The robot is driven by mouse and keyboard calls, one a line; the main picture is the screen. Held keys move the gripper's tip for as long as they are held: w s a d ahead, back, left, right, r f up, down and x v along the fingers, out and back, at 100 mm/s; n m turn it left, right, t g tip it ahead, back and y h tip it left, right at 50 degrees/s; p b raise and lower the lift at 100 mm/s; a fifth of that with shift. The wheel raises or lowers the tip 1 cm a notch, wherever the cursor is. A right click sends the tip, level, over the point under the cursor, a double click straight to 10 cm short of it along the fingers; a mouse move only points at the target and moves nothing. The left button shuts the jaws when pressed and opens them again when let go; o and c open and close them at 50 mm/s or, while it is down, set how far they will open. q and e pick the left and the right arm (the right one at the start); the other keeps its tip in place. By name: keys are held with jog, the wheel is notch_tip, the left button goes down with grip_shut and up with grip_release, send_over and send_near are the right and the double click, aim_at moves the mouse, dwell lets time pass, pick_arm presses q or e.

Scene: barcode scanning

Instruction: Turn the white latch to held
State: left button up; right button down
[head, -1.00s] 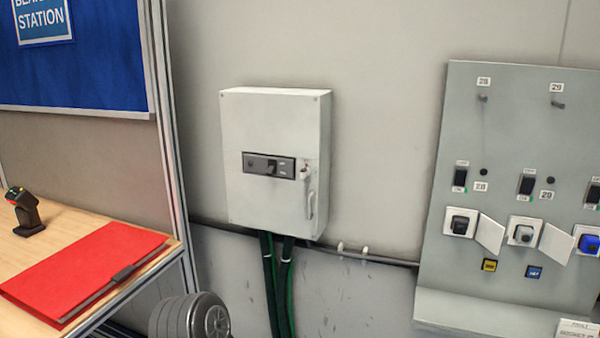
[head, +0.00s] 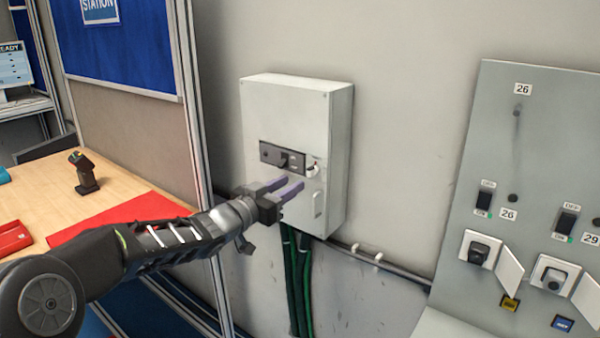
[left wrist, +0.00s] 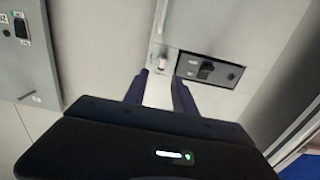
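The white latch (head: 313,167) is a small pale part on the front of the grey wall box (head: 333,135), right of a black switch panel (head: 283,158). In the left wrist view the latch (left wrist: 194,65) shows just beyond my fingertips. My left gripper (head: 296,183) points at the box from the lower left, its two purple fingers apart with nothing between them. In the left wrist view the fingers (left wrist: 158,80) are spread, with the box front behind them. I cannot tell the exact gap from the fingertips to the box. My right gripper is not in view.
A grey socket panel (head: 455,190) with switches and open white flaps stands on the right. A wooden bench (head: 125,187) with a red folder (head: 140,212) and a handheld scanner (head: 83,172) is on the left. Green cables (head: 300,285) run below the box.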

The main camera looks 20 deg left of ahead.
aim_at(308, 172)
pick_arm(q)
jog(key=p+x, duration=0.2)
jog(key=x, duration=0.4)
jog(key=shift+w+a, duration=0.1)
jog(key=shift+a, duration=0.05)
jog(key=shift+w+d, duration=0.2)
jog(key=shift+w, duration=0.45)
jog(key=shift+c, duration=0.5)
grip_shut()
